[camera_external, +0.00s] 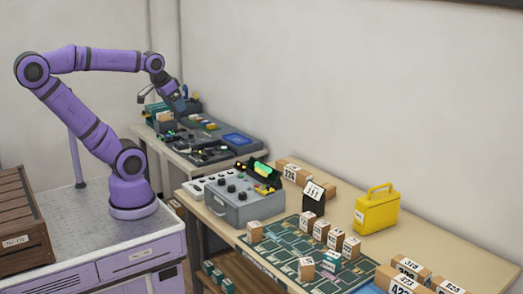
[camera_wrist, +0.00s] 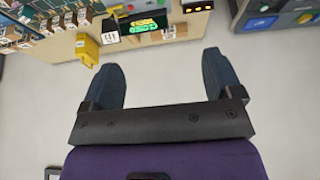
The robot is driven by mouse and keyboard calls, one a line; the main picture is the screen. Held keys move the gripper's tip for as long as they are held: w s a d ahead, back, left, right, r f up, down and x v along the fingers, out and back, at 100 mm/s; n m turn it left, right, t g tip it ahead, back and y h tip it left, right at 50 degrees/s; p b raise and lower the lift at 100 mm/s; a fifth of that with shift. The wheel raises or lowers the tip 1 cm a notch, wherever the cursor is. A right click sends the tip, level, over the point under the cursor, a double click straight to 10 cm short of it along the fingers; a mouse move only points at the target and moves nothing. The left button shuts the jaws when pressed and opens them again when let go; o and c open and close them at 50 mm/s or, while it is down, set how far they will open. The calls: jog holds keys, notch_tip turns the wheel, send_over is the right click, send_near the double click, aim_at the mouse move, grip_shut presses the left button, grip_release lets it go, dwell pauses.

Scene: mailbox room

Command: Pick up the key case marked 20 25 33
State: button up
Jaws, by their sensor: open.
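My gripper (camera_external: 172,100) is raised over the far workbench in the external view. In the wrist view my gripper (camera_wrist: 160,62) has its two dark fingers wide apart, with nothing between them. I cannot read 20 25 33 on anything. A yellow case (camera_external: 378,212) with a top handle stands upright on the near table, against the wall side. A small white label is on it, too small to read. A yellow object, seemingly the same case (camera_wrist: 87,48), shows beyond the left finger in the wrist view. My gripper is well apart from it.
The near table holds a grey control box (camera_external: 240,203), a black box with a white label (camera_external: 314,199), a green patterned board (camera_external: 300,255) and several numbered cardboard boxes. The far workbench (camera_external: 258,153) is cluttered. A wooden crate (camera_external: 22,222) sits at left.

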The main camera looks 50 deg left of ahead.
jog(key=w+d+r+g+h, duration=0.15)
jog(key=w+d, duration=0.25)
jog(key=w, duration=0.5)
jog(key=w+d+f+n+g, duration=0.1)
jog(key=w+d+f, duration=0.1)
jog(key=w+d, duration=0.8)
jog(key=w+d+f+n+g, duration=0.1)
jog(key=w+d+f, duration=0.2)
jog(key=w+d, duration=0.7)
jog(key=g+y, duration=0.2)
send_over(333, 254)
jog(key=shift+h, duration=0.25)
notch_tip(333, 254, down, 29)
jog(key=shift+w+r, duration=0.1)
jog(key=shift+w, duration=0.05)
jog(key=shift+d+f, duration=0.1)
jog(key=shift+f, duration=0.55)
notch_tip(333, 254, down, 10)
jog(key=shift+r, duration=0.15)
jog(key=c, duration=1.1)
